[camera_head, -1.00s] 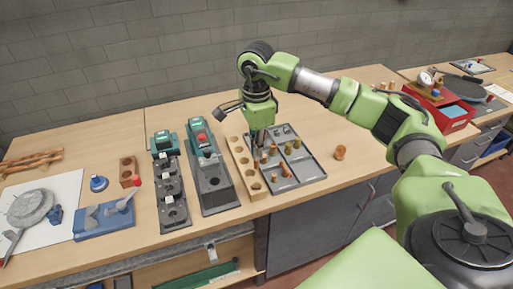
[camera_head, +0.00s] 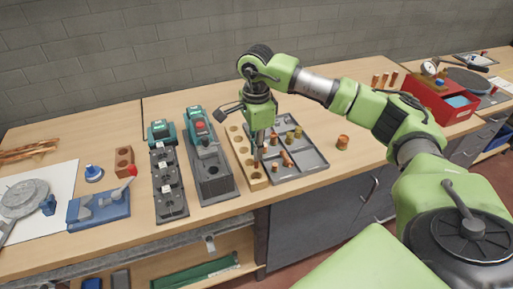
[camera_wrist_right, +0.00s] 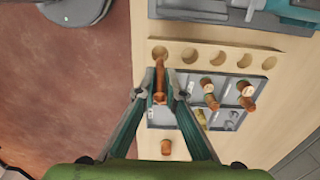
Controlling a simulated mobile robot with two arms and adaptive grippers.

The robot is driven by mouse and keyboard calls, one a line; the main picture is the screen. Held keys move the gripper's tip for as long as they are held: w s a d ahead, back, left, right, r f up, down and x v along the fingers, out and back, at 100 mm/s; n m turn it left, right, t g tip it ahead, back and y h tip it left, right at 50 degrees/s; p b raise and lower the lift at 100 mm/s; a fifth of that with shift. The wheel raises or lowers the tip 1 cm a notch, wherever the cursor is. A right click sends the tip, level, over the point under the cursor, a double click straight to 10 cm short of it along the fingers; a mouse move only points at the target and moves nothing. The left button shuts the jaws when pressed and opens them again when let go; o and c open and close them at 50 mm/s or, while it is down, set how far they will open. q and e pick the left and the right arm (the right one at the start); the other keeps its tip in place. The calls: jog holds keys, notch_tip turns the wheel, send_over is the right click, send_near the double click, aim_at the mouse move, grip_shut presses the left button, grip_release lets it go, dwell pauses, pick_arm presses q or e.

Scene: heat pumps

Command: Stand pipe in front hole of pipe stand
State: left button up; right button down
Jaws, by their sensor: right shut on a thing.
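The pipe stand (camera_head: 241,153) is a long wooden block with a row of round holes, left of the grey tray. In the right wrist view the stand (camera_wrist_right: 200,46) runs across the top, its front hole at the left end. My right gripper (camera_wrist_right: 160,97) is shut on a copper pipe (camera_wrist_right: 159,78), whose far end overlaps the front hole's edge. I cannot tell whether the pipe end is inside the hole or above it. In the head view the right gripper (camera_head: 257,155) points down by the stand's front part. My left gripper is out of view.
The grey compartment tray (camera_head: 312,160) with several copper and brass fittings lies right of the stand. A grey and green machine (camera_head: 212,170) stands close on the left. A loose copper fitting (camera_head: 342,142) lies on the bare table right of the tray.

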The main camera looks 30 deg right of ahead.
aim_at(257, 167)
jog(key=shift+f+b, duration=0.9)
jog(key=shift+f, duration=0.45)
jog(key=shift+f+b, duration=1.95)
jog(key=shift+f, duration=0.6)
jog(key=c, duration=2)
grip_release()
jog(key=shift+c, duration=0.2)
jog(key=shift+r, duration=0.2)
notch_tip(257, 167, up, 12)
jog(key=shift+f, duration=0.2)
